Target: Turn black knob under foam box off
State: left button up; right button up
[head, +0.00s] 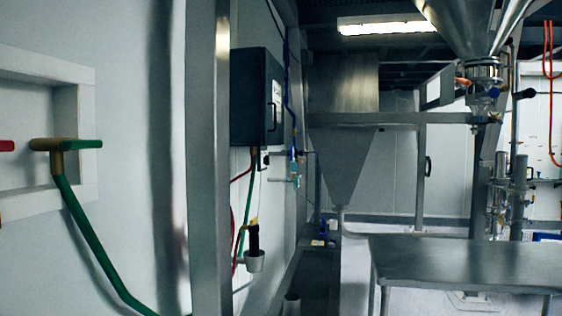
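A dark grey box (257,97) is mounted on the left wall, beyond a metal post; it may be the foam box. Its door side faces right and carries a pale label. Red and green hoses hang from its underside. A small dark part (276,153) sits just below the box's right lower corner, by a pipe; it may be the black knob, but it is too small to tell its setting. Neither of my grippers is in view.
A metal post (209,160) stands close in front of the box's left side. A green hose (92,245) with a T-handle is at left. A steel table (470,262) stands at right. A steel hopper (345,150) is behind.

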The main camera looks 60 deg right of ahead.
aim_at(266, 160)
jog(key=k, duration=0.3)
jog(key=u, duration=2.95)
jog(key=k, duration=2.95)
jog(key=z, duration=2.55)
jog(key=i, duration=0.5)
jog(key=u, duration=0.1)
